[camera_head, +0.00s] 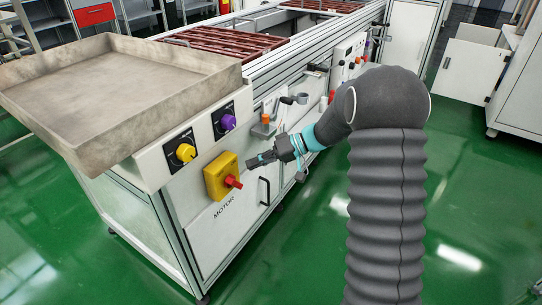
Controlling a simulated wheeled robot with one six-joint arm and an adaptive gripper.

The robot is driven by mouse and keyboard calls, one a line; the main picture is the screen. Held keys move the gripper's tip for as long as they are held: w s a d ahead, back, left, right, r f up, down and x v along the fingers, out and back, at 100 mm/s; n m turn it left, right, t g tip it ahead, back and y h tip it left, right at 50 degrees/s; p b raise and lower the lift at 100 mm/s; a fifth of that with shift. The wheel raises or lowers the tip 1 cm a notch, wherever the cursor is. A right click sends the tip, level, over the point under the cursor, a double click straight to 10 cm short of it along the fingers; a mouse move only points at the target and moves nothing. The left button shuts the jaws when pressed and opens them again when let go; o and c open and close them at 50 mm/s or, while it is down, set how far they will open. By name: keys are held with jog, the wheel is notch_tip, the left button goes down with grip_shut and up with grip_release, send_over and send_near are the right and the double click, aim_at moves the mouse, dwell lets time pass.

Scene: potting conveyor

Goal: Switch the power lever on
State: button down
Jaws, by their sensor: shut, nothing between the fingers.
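The conveyor's white side panel carries several controls, and no label reading "power" can be made out. A grey lever-like handle (292,99) sticks out from the panel right of the purple knob, above and behind my gripper in the picture. A yellow box (217,178) with a red handle (233,182) is fixed above the word MOTOR. I cannot tell which of these is the power lever. My gripper (252,161) is shut and empty. Its tips point left toward the yellow box and appear a little apart from it.
A yellow knob (185,152) and a purple knob (228,122) sit under the large beige tray (110,90), which overhangs the panel. An orange-topped part (266,118) and a black door handle (265,190) are near my gripper. Green floor (300,255) in front is clear.

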aim_at(233, 182)
jog(key=s+a+f, duration=0.2)
jog(key=shift+s+a+f, duration=0.15)
jog(key=shift+s+f, duration=0.05)
jog(key=shift+s, duration=0.1)
jog(key=shift+f, duration=0.1)
dwell(0.3)
